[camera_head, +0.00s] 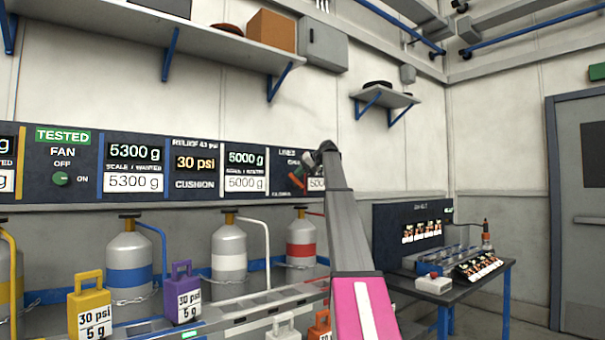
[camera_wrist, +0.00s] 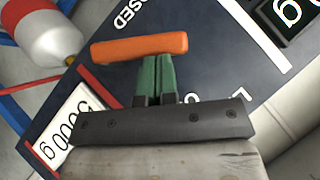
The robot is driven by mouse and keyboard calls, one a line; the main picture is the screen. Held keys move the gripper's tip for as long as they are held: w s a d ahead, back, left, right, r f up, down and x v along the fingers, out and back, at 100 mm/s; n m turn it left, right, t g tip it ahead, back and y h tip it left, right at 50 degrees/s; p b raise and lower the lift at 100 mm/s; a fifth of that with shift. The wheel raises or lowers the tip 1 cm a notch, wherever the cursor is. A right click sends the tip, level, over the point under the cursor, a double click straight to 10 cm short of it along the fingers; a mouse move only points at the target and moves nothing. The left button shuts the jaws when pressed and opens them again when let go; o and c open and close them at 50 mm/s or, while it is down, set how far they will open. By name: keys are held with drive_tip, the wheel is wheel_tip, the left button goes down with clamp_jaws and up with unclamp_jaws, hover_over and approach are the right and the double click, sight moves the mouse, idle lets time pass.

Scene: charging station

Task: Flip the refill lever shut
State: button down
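The refill lever (camera_wrist: 140,47) is a plain orange bar in the wrist view, lying across the dark panel near the letters "OSED". In the head view, the lever (camera_head: 296,180) is a small tilted orange bar on the panel at the wall, left of my arm. My gripper (camera_wrist: 158,60) has its two green fingers pressed together, with nothing seen between them. Its fingertips are right at the lever's lower edge in the wrist view; I cannot tell whether they touch. In the head view my gripper (camera_head: 310,160) is partly hidden by its own wrist.
A red-banded cylinder (camera_head: 301,245) stands below the panel, with white-banded (camera_head: 229,255) and blue-banded (camera_head: 128,265) cylinders to its left. A purple weight (camera_head: 183,300) and a yellow weight (camera_head: 90,312) are in front. A dark bench (camera_head: 455,292) stands right of my arm.

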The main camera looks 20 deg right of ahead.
sight(293, 178)
drive_tip(key=a+f+n+h, duration=0.1)
drive_tip(key=s+a+n+h, duration=0.1)
drive_tip(key=h, duration=0.1)
drive_tip(key=shift+a+f+t+h, duration=0.15)
drive_tip(key=shift+f+t+h, duration=0.15)
drive_tip(key=shift+f+t, duration=0.1)
drive_tip(key=shift+w+r, duration=0.1)
drive_tip(key=shift+w, duration=0.05)
drive_tip(key=shift+r, duration=0.15)
drive_tip(key=shift+r, duration=0.65)
